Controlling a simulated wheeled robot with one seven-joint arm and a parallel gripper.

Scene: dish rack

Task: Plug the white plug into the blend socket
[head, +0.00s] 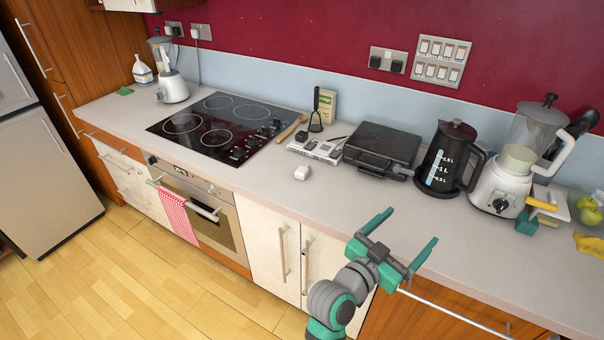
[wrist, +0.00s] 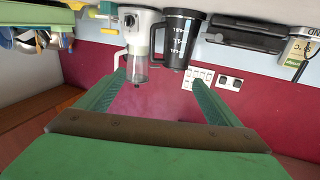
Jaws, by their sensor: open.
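The white plug (head: 302,172) lies on the countertop in the head view, in front of a white socket strip (head: 327,152). A black plug (head: 302,137) sits at the strip's left end. The strip's labels are too small to read, so I cannot tell which socket is blend. My gripper (head: 413,225) is open and empty, to the right of the white plug and apart from it, near the counter's front edge. In the wrist view my gripper (wrist: 158,85) shows both green fingers spread, with nothing between them. I cannot make out the white plug in that view.
A black grill (head: 382,146), a kettle (head: 452,158) and a blender (head: 508,180) stand along the counter's right side. A wooden spoon (head: 291,128) and the hob (head: 225,125) are left of the strip. The counter around the white plug is clear.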

